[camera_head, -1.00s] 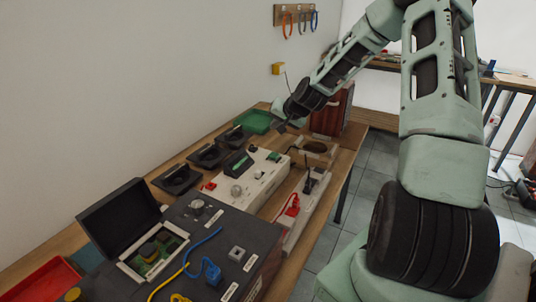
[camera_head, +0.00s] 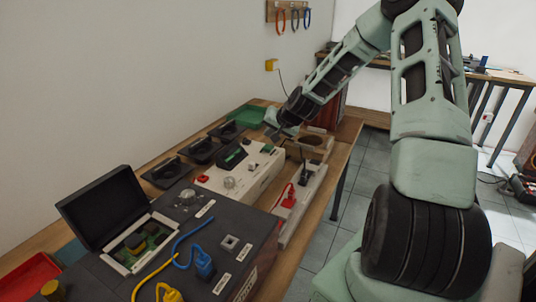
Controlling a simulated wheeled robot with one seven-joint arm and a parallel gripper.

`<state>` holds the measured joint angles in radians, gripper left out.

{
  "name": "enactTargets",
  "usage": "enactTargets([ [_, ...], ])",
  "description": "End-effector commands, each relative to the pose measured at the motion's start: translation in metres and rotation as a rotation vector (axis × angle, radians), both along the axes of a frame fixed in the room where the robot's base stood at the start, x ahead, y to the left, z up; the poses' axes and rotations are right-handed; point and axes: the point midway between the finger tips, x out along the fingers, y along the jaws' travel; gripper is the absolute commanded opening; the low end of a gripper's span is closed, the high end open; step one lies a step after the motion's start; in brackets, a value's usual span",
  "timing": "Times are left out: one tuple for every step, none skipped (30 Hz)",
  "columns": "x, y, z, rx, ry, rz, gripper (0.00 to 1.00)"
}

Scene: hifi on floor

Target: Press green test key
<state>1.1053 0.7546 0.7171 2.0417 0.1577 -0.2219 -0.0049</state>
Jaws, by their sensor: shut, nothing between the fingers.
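The white test box (camera_head: 245,178) stands on the workbench, with a small green key (camera_head: 267,148) at its far end. A red key (camera_head: 203,179) and a silver knob (camera_head: 230,182) sit at its near end, with a dark display (camera_head: 232,157) between. My gripper (camera_head: 272,133) is shut and empty, just beyond and above the green key. The gripper is small and dark here; I cannot tell whether it touches the box.
Black holders (camera_head: 202,150) line the wall side, with a green tray (camera_head: 246,115) behind. A white strip (camera_head: 302,205) with a red plug lies to the right. The dark panel (camera_head: 190,250) with an open-lidded box and cables is nearest.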

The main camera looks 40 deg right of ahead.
Motion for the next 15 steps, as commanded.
enactTargets([
  [0.000,0.000,-0.011,0.001,0.001,0.001,0.00],
  [0.000,0.000,-0.014,0.000,0.000,0.000,0.00],
  [0.000,0.000,-0.018,0.001,0.000,-0.001,0.00],
  [0.000,0.000,-0.020,0.001,0.000,-0.001,0.00],
  [0.000,0.000,-0.021,0.001,0.000,-0.001,0.00],
  [0.000,0.000,-0.023,0.001,0.000,-0.001,0.00],
  [0.000,0.000,-0.023,0.001,0.000,-0.001,0.00],
  [0.000,0.000,-0.024,0.001,0.000,-0.001,0.00],
  [0.000,0.000,-0.024,0.001,0.000,-0.001,0.00],
  [0.000,0.000,-0.024,0.001,0.000,-0.001,0.00],
  [0.000,0.000,-0.023,0.001,0.000,-0.001,0.00],
  [0.000,0.000,-0.023,0.001,0.000,-0.001,0.00],
  [0.000,0.000,-0.023,0.001,0.000,-0.001,0.00],
  [0.000,0.000,-0.023,0.001,0.000,-0.001,0.00],
  [0.000,0.000,-0.023,0.000,0.000,0.000,0.00],
])
